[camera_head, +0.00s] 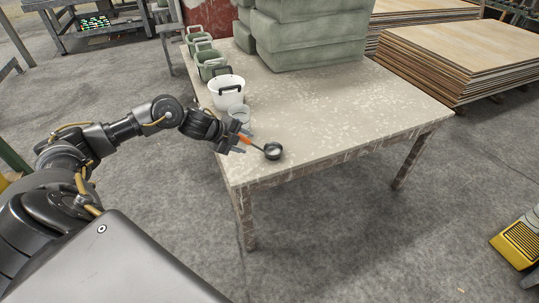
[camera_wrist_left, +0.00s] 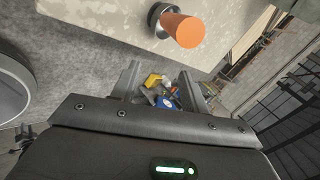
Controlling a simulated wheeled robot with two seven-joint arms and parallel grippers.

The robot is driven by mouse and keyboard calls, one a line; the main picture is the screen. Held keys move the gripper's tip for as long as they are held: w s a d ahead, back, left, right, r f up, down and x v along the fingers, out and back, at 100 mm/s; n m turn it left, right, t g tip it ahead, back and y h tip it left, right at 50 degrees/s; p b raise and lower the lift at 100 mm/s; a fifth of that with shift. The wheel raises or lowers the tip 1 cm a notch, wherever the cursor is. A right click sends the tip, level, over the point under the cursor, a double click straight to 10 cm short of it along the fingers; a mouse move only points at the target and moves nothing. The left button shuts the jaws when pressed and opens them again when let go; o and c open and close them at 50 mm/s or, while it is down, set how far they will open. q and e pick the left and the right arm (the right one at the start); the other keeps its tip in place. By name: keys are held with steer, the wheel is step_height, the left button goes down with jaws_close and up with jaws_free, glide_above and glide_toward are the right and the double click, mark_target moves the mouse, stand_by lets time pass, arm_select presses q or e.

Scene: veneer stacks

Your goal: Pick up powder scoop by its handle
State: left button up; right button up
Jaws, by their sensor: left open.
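The powder scoop (camera_head: 273,151) is a small dark round cup with an orange handle, lying near the front left edge of the table (camera_head: 330,120). Its handle (camera_head: 246,140) points left toward my left gripper (camera_head: 241,141). The gripper is open, with its fingers around or just short of the handle end; the head view does not settle which. In the left wrist view, the orange handle (camera_wrist_left: 180,29) shows nearly end-on, above and beyond the open fingers (camera_wrist_left: 158,70), with part of the cup behind it. My right gripper is not in view.
A grey cup (camera_head: 239,114) and a white bucket (camera_head: 227,91) stand close behind my left gripper. Stacked green bags (camera_head: 305,35) fill the back. The table's middle and right are clear. Veneer stacks (camera_head: 455,65) stand to the right.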

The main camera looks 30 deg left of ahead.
arm_select(q)
steer(key=s+a+r+m+y, duration=0.1)
steer(key=s+a+r+m, duration=0.1)
steer(key=s+a+r, duration=0.35)
steer(key=shift+n+g, duration=0.3)
steer(key=shift+g, duration=0.1)
steer(key=x, duration=0.3)
steer(key=w+a+x, duration=0.1)
steer(key=x, duration=0.3)
steer(key=w+r+p+x, duration=0.1)
steer(key=x, duration=0.3)
steer(key=shift+s+a, duration=0.1)
steer(key=shift+a, duration=0.2)
steer(key=shift+d+f, duration=0.1)
steer(key=shift+f, duration=0.05)
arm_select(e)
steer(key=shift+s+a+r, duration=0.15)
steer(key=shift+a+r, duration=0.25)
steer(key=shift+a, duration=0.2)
arm_select(q)
steer(key=shift+c, duration=0.5)
steer(key=c, duration=0.7)
jaws_close()
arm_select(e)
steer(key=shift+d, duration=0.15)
